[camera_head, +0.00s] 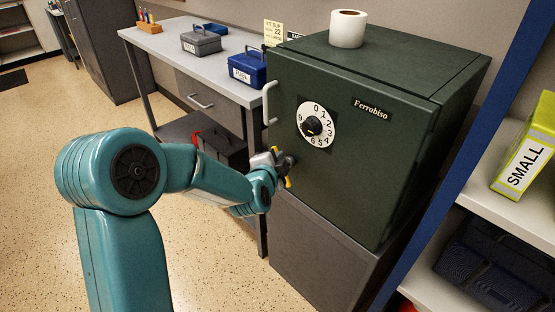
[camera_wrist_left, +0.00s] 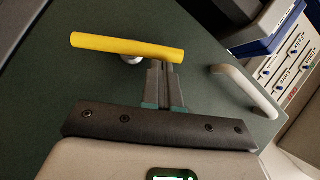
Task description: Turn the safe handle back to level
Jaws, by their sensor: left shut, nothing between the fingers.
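The dark green safe (camera_head: 370,130) stands on a grey base in the head view, with a white numbered dial (camera_head: 327,124) on its door. The yellow safe handle (camera_head: 288,182) is low on the door, partly hidden by my left gripper (camera_head: 283,160). Its visible ends run steeply there, not level. In the left wrist view the yellow bar (camera_wrist_left: 120,46) shows whole, on a round metal hub. My left gripper's fingers (camera_wrist_left: 164,66) are shut with nothing between them, their tips close to the bar's right half. I cannot tell whether they touch it. My right gripper is not in view.
A fixed pale pull handle (camera_head: 267,103) stands out from the safe's left edge. A paper roll (camera_head: 348,29) is on top. A desk (camera_head: 150,42) with cash boxes is on the left. A shelf with a "SMALL" box (camera_head: 525,160) is on the right.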

